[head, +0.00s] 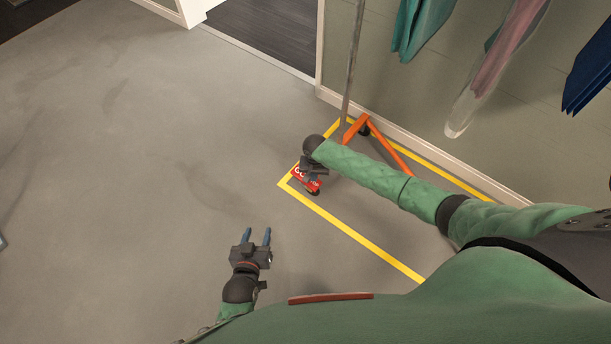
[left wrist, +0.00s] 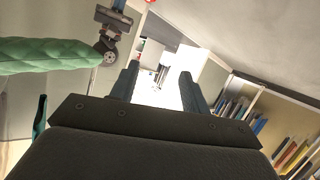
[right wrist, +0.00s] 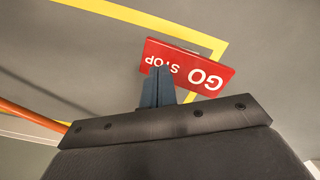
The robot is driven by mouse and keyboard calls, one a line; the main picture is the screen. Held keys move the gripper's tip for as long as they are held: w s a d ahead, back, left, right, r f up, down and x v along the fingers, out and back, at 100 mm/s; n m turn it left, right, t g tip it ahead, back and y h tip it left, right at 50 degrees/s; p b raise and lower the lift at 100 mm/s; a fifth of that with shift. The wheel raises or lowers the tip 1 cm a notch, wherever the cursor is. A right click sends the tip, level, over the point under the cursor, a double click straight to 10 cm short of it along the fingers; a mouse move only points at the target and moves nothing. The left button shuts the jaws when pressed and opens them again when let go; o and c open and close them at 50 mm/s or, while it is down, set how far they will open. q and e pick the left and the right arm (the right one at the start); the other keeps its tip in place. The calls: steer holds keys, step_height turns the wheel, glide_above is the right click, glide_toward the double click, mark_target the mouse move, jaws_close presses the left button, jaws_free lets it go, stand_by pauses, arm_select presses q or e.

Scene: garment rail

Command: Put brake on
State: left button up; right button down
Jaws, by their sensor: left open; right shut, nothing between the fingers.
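The red brake pedal (head: 299,173), lettered GO and STOP, sits low at the near left end of the garment rail's orange base (head: 384,141). It shows larger in the right wrist view (right wrist: 212,73), with STOP beside my fingertips and GO further right. My right gripper (head: 312,178) is shut and empty, its fingertips (right wrist: 159,72) overlapping the pedal's edge at the STOP end. I cannot tell whether they touch it. The arm and gripper hide part of the pedal and base. My left gripper (head: 260,237) is open and empty above the bare floor, well apart from the pedal.
Yellow floor tape (head: 350,230) outlines a bay around the rail. The rail's upright pole (head: 352,60) rises near the wall. Teal, clear-covered pink and dark blue garments (head: 420,25) hang at the upper right. The floor to the left (head: 130,180) is clear.

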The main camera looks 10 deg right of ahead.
steer(key=shift+r, duration=0.25)
steer(key=shift+r+p, duration=0.2)
steer(key=shift+p, duration=0.25)
steer(key=shift+r+p, duration=1.3)
steer(key=shift+p, duration=0.2)
arm_select(q)
steer(key=s+a+f+g+y+p, duration=0.1)
steer(key=s+f+g+p, duration=0.1)
steer(key=s+f+g, duration=0.3)
steer(key=s+f, duration=0.3)
steer(key=s, duration=0.2)
steer(key=shift+s+f+g+p, duration=0.15)
steer(key=shift+s+g+p, duration=0.15)
steer(key=shift+s, duration=0.05)
arm_select(e)
step_height(320, 180, up, 2)
arm_select(q)
steer(key=shift+a, duration=0.1)
